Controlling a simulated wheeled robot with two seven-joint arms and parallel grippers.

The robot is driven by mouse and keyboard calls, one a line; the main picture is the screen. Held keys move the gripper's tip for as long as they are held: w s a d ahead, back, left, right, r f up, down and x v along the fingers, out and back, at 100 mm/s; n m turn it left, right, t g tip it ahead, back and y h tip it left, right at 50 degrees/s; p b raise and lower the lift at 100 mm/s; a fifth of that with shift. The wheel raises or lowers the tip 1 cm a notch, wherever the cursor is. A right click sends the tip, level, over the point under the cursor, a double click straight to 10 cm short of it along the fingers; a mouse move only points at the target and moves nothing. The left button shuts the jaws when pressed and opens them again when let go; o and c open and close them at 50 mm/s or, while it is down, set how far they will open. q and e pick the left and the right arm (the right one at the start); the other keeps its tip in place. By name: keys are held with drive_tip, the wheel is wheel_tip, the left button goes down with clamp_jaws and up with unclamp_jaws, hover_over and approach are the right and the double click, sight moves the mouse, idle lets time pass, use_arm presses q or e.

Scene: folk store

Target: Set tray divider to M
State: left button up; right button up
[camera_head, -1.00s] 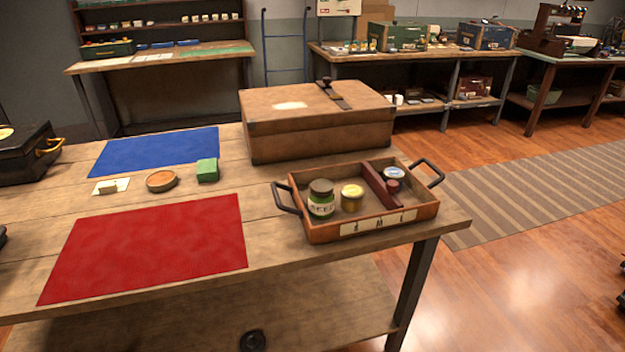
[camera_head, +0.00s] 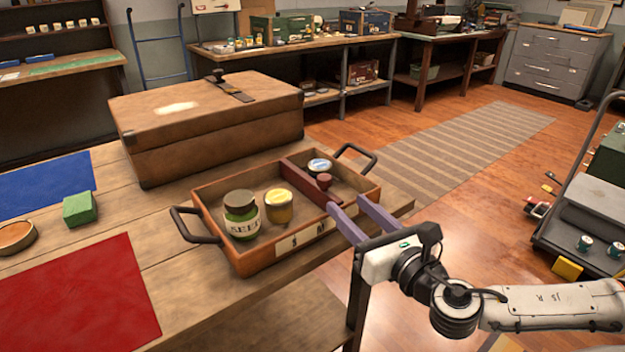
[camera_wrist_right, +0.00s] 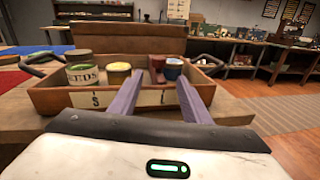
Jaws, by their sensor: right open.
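The wooden tray (camera_head: 224,255) stands at the table's right corner, with black handles at both ends. Its dark red divider (camera_head: 305,178) runs front to back, with its front end right of the M on the label strip (camera_head: 290,243). A red knob (camera_head: 324,181) is by the divider's right side. My right gripper (camera_head: 347,204) is open and empty at the tray's front right, fingers pointing at the divider's front end. In the right wrist view, its fingers (camera_wrist_right: 160,77) frame the red knob (camera_wrist_right: 160,79); contact is unclear. The L is hidden in the head view. My left gripper is out of view.
A green-labelled seed jar (camera_head: 241,215) and a yellow jar (camera_head: 278,207) stand left of the divider. A blue-lidded tin (camera_head: 319,168) is right of it. A brown case (camera_head: 210,130) stands behind the tray.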

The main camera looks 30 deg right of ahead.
sight(327, 182)
drive_tip(key=shift+w+r+n, duration=0.4)
drive_tip(key=shift+w+r, duration=0.15)
drive_tip(key=shift+w, duration=0.25)
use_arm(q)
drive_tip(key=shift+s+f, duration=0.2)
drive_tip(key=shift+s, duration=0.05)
use_arm(e)
drive_tip(key=w, duration=0.9)
drive_tip(key=shift+d, duration=0.3)
drive_tip(key=shift+s, duration=0.1)
